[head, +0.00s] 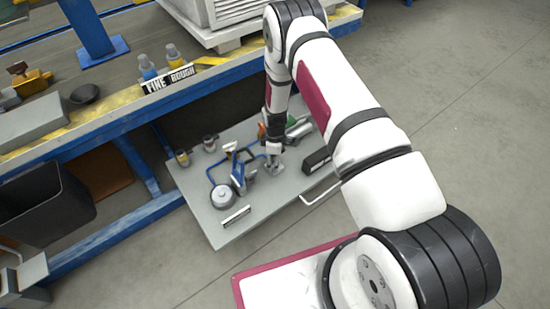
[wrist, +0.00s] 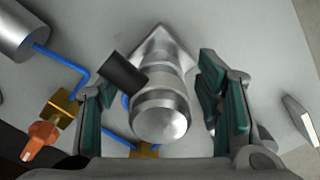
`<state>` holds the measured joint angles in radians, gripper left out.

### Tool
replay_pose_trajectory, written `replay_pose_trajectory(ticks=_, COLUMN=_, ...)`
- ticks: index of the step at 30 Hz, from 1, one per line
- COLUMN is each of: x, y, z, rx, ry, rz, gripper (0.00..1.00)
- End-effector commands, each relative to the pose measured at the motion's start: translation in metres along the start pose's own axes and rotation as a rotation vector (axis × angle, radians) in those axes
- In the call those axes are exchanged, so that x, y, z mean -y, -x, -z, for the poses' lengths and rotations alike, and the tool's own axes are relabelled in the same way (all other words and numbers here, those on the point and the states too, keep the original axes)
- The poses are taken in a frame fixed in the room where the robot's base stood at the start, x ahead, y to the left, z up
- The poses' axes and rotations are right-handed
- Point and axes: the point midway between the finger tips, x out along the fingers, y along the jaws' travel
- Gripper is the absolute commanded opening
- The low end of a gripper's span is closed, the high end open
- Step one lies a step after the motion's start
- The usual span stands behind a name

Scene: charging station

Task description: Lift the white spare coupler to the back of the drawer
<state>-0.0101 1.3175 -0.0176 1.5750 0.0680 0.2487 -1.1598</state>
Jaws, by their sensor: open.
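The open drawer (head: 205,215) holds several fittings. My gripper (head: 274,155) points down among them in the head view. In the wrist view its teal-padded fingers are open, one on each side of a silver-grey coupler-like fitting (wrist: 160,118). The fitting has a round end, a wider angular base and a dark piece (wrist: 123,70) at its side. Gaps show between it and the pads. It looks silver-grey rather than clearly white, so I cannot be sure it is the spare coupler. In the head view the gripper partly hides it.
A blue hose (wrist: 72,62) joins a grey cylinder (wrist: 22,28) and brass fittings with an orange knob (wrist: 42,136) on the left. A round pale canister (head: 223,196) and a black block (head: 317,161) also lie in the drawer. The workbench (head: 120,118) overhangs the drawer's back.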

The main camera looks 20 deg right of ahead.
Motion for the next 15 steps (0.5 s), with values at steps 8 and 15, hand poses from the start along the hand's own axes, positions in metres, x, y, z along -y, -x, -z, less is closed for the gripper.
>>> replay_pose_trajectory(ticks=8, x=0.0005, y=0.0003, z=-0.0001, rx=0.0, ry=0.0, rz=0.001, gripper=0.05)
replay_pose_trajectory(ticks=15, x=0.0007, y=0.0007, z=-0.0002, rx=0.001, ry=0.0, rz=0.002, gripper=0.02)
